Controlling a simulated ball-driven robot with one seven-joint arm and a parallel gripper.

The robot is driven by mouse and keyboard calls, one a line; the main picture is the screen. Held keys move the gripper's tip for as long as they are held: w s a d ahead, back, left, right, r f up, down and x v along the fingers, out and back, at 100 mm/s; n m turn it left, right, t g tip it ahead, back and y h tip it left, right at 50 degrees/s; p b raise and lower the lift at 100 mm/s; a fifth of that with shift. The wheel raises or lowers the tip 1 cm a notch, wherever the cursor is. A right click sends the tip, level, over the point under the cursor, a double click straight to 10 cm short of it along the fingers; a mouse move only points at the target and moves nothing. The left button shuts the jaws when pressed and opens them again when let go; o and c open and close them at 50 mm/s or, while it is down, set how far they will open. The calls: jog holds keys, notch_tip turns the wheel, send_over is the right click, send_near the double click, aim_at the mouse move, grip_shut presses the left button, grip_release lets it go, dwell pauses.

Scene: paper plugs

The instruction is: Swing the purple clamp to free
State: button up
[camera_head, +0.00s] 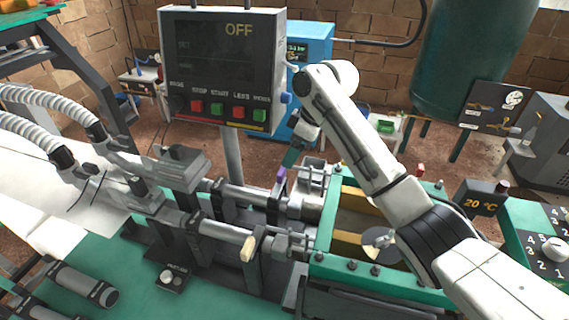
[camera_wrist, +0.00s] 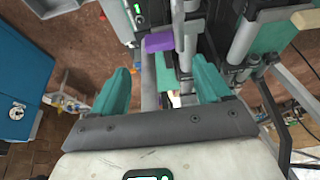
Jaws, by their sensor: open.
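The purple clamp (camera_head: 281,175) is a small upright handle on the machine's rear rod, left of the green-framed block in the head view. In the wrist view the purple clamp (camera_wrist: 159,42) lies just beyond the fingertips, slightly left of centre. My gripper (camera_wrist: 163,75) is open, with its two teal fingers spread and nothing between them touching the clamp. In the head view my gripper (camera_head: 293,153) is partly hidden behind the arm, close above and to the right of the clamp.
A cream-coloured handle (camera_head: 250,248) stands on the front rod. A control panel (camera_head: 222,70) reading OFF rises behind the rods. The green-framed block (camera_head: 370,275) lies under my arm. A blue cabinet (camera_head: 310,45) and a green tank (camera_head: 472,60) stand behind.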

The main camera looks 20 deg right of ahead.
aim_at(282, 171)
jog(key=p+x, duration=0.1)
jog(key=x, duration=0.6)
jog(key=shift+f, duration=0.3)
grip_shut()
jog(key=shift+a, duration=0.1)
dwell(0.3)
